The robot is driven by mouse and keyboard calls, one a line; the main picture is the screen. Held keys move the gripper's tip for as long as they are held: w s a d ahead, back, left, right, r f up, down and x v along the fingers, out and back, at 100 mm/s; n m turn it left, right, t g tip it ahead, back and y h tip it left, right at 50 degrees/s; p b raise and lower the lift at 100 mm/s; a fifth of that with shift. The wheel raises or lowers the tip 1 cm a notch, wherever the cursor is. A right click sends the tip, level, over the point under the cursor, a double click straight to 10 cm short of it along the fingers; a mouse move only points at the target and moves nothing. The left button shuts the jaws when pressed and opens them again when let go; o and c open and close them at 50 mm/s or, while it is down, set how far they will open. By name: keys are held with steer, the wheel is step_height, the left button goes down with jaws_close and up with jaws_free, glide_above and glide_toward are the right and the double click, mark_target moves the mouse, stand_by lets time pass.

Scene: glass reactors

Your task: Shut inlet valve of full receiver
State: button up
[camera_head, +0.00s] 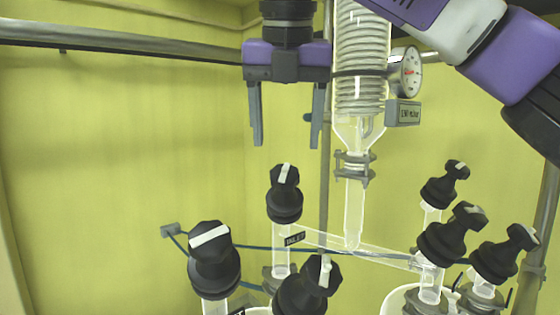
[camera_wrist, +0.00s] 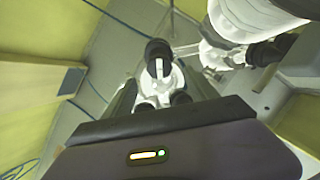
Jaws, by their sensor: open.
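My gripper (camera_head: 287,143) points down with its two fingers apart and nothing between them. Directly below it, with a gap, stands a black valve knob (camera_head: 285,205) with a white stripe on its handle, on a glass tube beside a small tag (camera_head: 294,239) that seems to read INLET. In the wrist view a black knob with a white stripe (camera_wrist: 158,60) shows beyond the dark gripper body. Two more black knobs stand nearer, one at left (camera_head: 213,265) and one at bottom centre (camera_head: 305,288). The receivers are mostly cut off below, so their fill cannot be told.
A glass condenser column (camera_head: 360,60) with a dial gauge (camera_head: 408,72) stands close right of my gripper. Several black knobs (camera_head: 452,235) cluster at the right. A slanting glass tube (camera_head: 350,247) joins the two sides. Space left of my gripper is clear up to the yellow wall.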

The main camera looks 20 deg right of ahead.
mark_target(285, 171)
steer(key=shift+p+x, duration=0.45)
steer(key=shift+x, duration=3.1)
steer(key=shift+a, duration=0.1)
steer(key=c, duration=1.4)
